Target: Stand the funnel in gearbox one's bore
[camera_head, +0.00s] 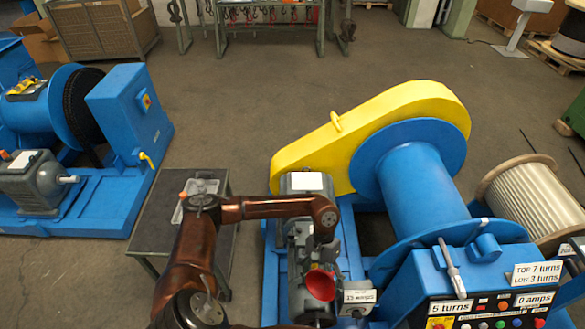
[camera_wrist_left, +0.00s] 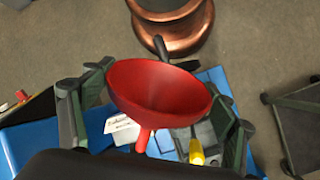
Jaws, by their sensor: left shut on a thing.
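The red funnel (camera_head: 320,285) is held in my left gripper (camera_head: 318,262), wide mouth up, over the near part of the blue machine. In the left wrist view the funnel (camera_wrist_left: 160,88) sits between the two dark fingers (camera_wrist_left: 155,112), its narrow red spout pointing down. Grey gearbox housings (camera_head: 297,297) are below and beside the funnel, partly covered by my arm and gripper. I cannot tell which is gearbox one. The bore is hidden, and I cannot tell whether the spout is in it. My right gripper is not in view.
A yellow chain guard (camera_head: 400,110) and blue drum (camera_head: 418,185) stand right of my arm. The control panel (camera_head: 490,305) is at the near right. A small table with a grey tray (camera_head: 200,186) stands left. Another blue machine (camera_head: 125,110) is farther left. Floor between is clear.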

